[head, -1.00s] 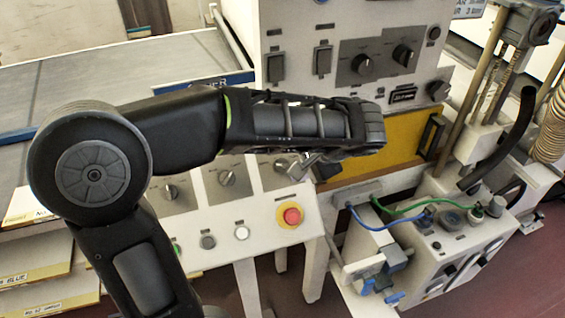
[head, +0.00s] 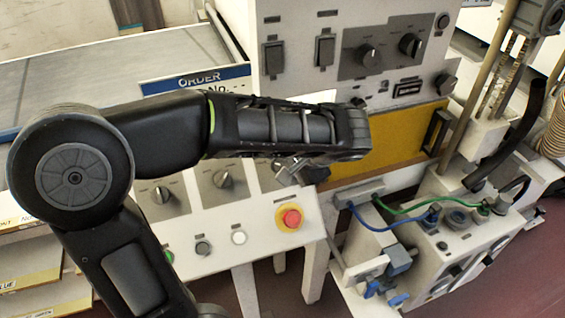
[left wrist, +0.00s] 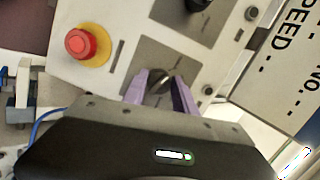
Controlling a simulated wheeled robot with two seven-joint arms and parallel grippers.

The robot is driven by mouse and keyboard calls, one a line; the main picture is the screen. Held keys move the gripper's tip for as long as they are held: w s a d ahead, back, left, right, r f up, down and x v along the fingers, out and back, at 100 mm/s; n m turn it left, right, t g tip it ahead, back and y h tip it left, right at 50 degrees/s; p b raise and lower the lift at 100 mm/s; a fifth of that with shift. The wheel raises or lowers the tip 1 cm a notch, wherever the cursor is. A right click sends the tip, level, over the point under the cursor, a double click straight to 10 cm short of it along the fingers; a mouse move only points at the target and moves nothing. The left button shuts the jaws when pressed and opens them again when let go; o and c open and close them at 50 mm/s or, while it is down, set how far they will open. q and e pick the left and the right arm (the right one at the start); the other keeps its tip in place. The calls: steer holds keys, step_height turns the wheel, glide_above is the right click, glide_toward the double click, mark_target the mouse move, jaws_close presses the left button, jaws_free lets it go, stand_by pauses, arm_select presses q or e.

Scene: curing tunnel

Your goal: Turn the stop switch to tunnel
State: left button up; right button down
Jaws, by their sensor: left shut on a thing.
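My left gripper (left wrist: 161,84) is shut on this knob in the left wrist view, with one purple finger on each side. In the head view my left gripper (head: 301,171) reaches down to the right end of the console (head: 262,238), and my arm hides the knob. The switch's labels cannot be read. My right gripper is not in view.
A red stop button with a yellow ring (head: 291,218) sits close in front of the left gripper; it also shows in the left wrist view (left wrist: 81,43). Other knobs (head: 223,180) are to the left. An upright panel (head: 300,20) stands behind. A box with hoses (head: 450,238) is at right.

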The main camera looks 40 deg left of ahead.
arm_select(q)
jaws_close()
steer(key=shift+m, duration=0.3)
steer(key=m, duration=0.3)
steer(key=shift+y, duration=0.3)
steer(key=m, duration=0.3)
steer(key=shift+d+m+t+y+p, duration=0.1)
steer(key=shift+m+t+y+p, duration=0.2)
steer(key=shift+m+p, duration=0.1)
steer(key=m, duration=0.2)
steer(key=m+p, duration=0.1)
steer(key=m, duration=0.2)
steer(key=shift+m+t+y, duration=0.3)
steer(key=shift+t, duration=0.1)
steer(key=m+t+p, duration=0.1)
steer(key=m+p, duration=0.1)
steer(key=m, duration=0.3)
steer(key=shift+f, duration=0.1)
steer(key=shift+m, duration=0.3)
